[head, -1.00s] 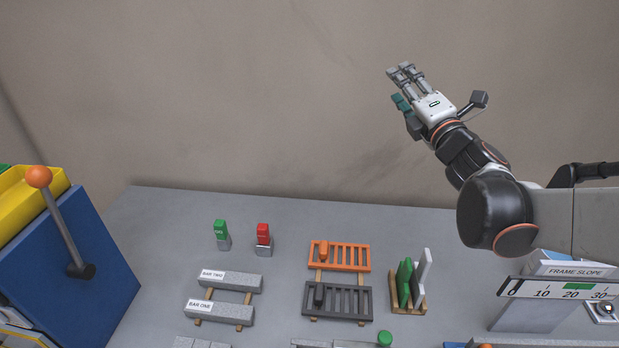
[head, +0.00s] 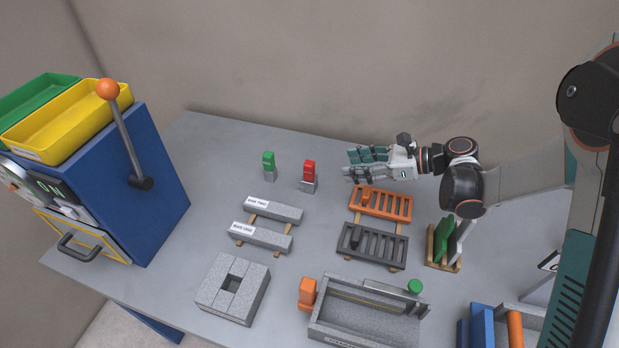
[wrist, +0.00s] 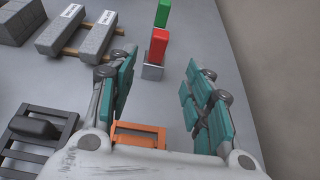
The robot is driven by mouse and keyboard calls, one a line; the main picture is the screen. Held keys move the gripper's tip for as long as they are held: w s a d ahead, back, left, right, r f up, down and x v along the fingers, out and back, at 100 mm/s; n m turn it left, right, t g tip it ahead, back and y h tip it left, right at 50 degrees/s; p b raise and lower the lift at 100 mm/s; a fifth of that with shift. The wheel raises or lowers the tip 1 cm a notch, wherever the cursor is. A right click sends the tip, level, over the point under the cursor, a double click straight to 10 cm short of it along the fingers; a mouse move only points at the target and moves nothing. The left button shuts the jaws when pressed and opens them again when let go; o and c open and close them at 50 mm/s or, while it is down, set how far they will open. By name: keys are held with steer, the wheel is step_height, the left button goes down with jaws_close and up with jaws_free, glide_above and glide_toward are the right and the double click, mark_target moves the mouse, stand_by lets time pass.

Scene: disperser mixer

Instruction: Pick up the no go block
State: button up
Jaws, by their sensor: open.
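The red block (head: 310,169), which I take to be the no go block, stands upright on a small grey base (head: 308,187) at the back of the table. A green block (head: 268,160) on a similar base stands to its left. My gripper (head: 349,165) is open and empty, to the right of the red block and pointing left toward it. In the wrist view, the red block (wrist: 159,45) shows ahead between the two teal-padded fingers, beyond their tips and apart from them. No label on it can be read.
An orange slotted rack (head: 381,204) and a dark slotted rack (head: 372,246) lie below my gripper. Two labelled grey bars (head: 272,210) lie front left of the red block. A blue machine with a lever (head: 127,140) stands at left. The table around the blocks is clear.

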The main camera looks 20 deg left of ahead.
mark_target(314, 169)
steer(key=b+x, duration=0.1)
steer(key=x, duration=0.3)
steer(key=b+x, duration=0.1)
steer(key=x, duration=0.3)
steer(key=shift+d+f, duration=0.1)
steer(key=shift+f, duration=0.1)
steer(key=shift+b+x, duration=1.15)
steer(key=shift+x, duration=1.8)
steer(key=shift+s, duration=0.1)
jaws_close()
